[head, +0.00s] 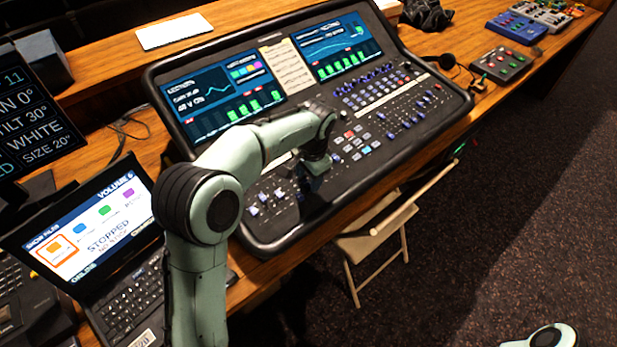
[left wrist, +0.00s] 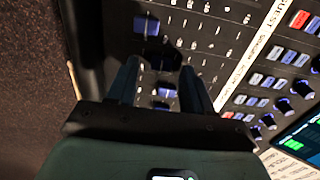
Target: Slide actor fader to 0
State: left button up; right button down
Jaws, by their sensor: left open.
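The mixing desk (head: 380,165) is a large black console with two screens at its back. My left gripper (head: 312,190) is over its front fader area; my own arm hides part of that area. In the left wrist view my gripper (left wrist: 160,66) is open, its two dark fingers apart above a row of blue-capped faders. One fader cap (left wrist: 163,57) shows between the fingertips, and another fader cap (left wrist: 148,25) lies beyond them. I cannot read which one is the actor fader, nor tell whether the fingers touch a cap. My right gripper is not in view.
A laptop (head: 85,230) reading "STOPPED" stands left of the desk. A folding chair (head: 380,235) stands in front of the table. A small button box (head: 503,65) and a blue box (head: 517,27) lie at the right. The carpeted floor is open at the right.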

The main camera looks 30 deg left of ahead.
pick_arm(q)
jog(key=shift+f, duration=0.25)
